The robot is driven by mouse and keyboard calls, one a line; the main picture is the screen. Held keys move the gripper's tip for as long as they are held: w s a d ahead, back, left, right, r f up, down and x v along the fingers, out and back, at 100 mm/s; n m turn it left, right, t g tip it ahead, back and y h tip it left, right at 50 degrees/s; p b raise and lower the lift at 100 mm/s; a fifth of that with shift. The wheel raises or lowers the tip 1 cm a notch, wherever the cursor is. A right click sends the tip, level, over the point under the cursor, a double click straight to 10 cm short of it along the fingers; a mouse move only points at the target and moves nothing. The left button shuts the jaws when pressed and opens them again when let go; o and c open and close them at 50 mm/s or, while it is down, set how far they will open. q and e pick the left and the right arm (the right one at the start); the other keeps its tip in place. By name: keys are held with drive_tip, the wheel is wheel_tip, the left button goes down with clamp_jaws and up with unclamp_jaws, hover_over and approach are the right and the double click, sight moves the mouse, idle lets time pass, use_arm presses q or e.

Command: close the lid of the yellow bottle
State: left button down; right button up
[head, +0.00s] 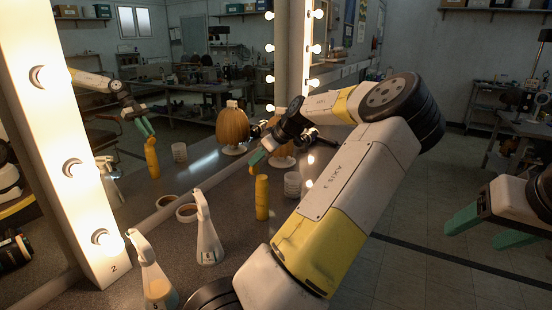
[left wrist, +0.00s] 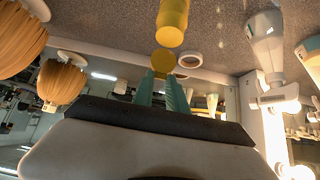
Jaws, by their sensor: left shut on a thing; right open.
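The yellow bottle (head: 262,198) stands upright on the counter in the head view, just left of my left arm. It also shows at the top of the left wrist view (left wrist: 172,22). A round yellow lid (left wrist: 163,61) sits at the tips of my left gripper's (left wrist: 166,76) green fingers, right beside the bottle's end in that view. I cannot tell whether lid and bottle touch. In the head view my left gripper (head: 257,160) is above and slightly left of the bottle, shut on the lid. My right gripper (head: 482,228) is open and empty at the right, away from the counter.
A wig on a stand (head: 281,152) is behind my left gripper. The lit mirror (head: 130,150) borders the counter and reflects these things.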

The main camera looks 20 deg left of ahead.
use_arm(q)
drive_tip(key=shift+s+d+f+y, duration=0.1)
drive_tip(key=shift+d+y, duration=0.35)
drive_tip(key=shift+y, duration=0.35)
drive_tip(key=shift+d+f+y, duration=0.1)
drive_tip(key=shift+d+y, duration=0.35)
drive_tip(key=shift+y, duration=0.35)
drive_tip(key=c, duration=1.3)
unclamp_jaws()
